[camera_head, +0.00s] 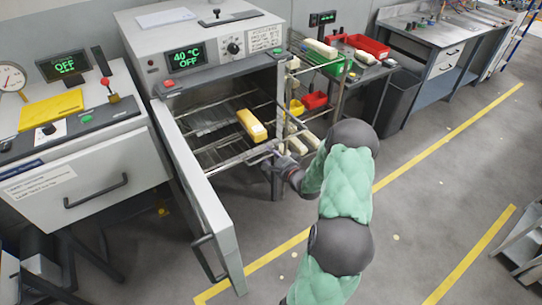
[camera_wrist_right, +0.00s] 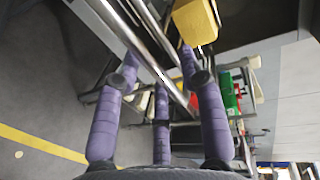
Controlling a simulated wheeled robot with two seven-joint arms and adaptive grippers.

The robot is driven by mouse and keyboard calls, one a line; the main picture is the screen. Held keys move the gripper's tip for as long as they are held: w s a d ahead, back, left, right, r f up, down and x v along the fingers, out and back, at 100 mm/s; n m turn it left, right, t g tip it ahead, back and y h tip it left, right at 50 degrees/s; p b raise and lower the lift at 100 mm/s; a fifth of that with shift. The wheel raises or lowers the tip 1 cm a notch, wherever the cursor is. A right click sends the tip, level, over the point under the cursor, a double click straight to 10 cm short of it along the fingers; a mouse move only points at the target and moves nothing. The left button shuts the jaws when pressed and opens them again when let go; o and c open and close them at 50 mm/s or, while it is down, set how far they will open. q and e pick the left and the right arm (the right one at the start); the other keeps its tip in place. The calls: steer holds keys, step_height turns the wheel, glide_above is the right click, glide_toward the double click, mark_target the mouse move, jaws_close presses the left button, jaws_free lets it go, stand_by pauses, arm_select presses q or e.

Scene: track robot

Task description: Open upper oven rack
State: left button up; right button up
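The oven (camera_head: 205,60) stands open, its door (camera_head: 195,190) swung out to the left. Wire racks (camera_head: 215,125) show inside, with a yellow block (camera_head: 252,125) on one. My right gripper (camera_head: 274,152) is at the front right of the racks, by the end of a rack's front bar. In the right wrist view, its purple fingers (camera_wrist_right: 160,75) are spread, with metal bars (camera_wrist_right: 155,60) running between them. I cannot tell whether they touch the bars. The yellow block (camera_wrist_right: 196,22) is just beyond the fingertips. My left gripper is not in view.
A shelf stand with a green bin (camera_head: 333,64) and red bins (camera_head: 314,100) stands right of the oven. A drawer unit (camera_head: 90,180) is left of the door. A workbench (camera_head: 435,30) is at the back right. The floor at right is mostly clear.

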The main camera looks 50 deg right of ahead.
steer(key=v, duration=1.2)
stand_by(0.6)
